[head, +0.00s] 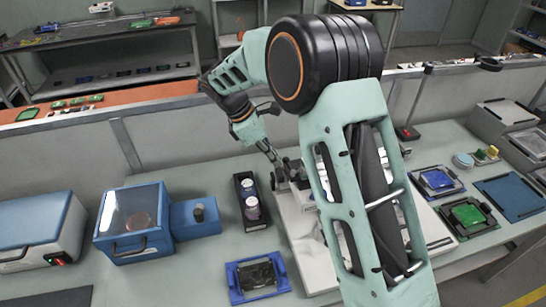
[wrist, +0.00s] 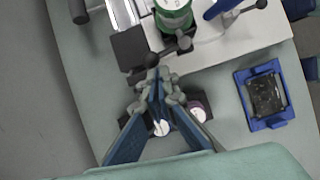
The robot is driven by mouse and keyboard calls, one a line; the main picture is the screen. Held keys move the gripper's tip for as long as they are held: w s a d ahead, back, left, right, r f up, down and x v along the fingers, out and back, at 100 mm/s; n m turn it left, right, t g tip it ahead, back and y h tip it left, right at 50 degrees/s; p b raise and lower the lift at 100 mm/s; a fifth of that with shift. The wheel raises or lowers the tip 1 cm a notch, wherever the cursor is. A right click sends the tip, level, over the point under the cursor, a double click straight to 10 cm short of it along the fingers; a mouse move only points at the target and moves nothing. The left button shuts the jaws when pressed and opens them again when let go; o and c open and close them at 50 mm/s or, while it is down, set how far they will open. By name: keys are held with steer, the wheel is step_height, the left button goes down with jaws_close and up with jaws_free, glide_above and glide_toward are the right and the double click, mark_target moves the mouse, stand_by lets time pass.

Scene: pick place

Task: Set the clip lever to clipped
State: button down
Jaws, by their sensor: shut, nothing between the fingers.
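My gripper (head: 272,155) is shut and empty, at the back left corner of a white-topped fixture (head: 303,232). In the wrist view my gripper's fingertips (wrist: 153,76) are together, close to a dark lever with a ball knob (wrist: 152,60) beside a dark block (wrist: 129,48). I cannot tell if they touch it. A second dark ball knob (wrist: 184,42) is just right of it, in front of a green round part (wrist: 174,14). Which of these is the clip lever, and its setting, I cannot tell. My arm hides much of the fixture in the head view.
A black tray (head: 254,223) with two white-capped jars stands left of the fixture. A blue-framed black part (head: 258,275) lies in front. A blue box with a clear lid (head: 133,222) stands further left. Blue and green framed parts (head: 468,216) lie at the right.

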steer(key=v, duration=1.2)
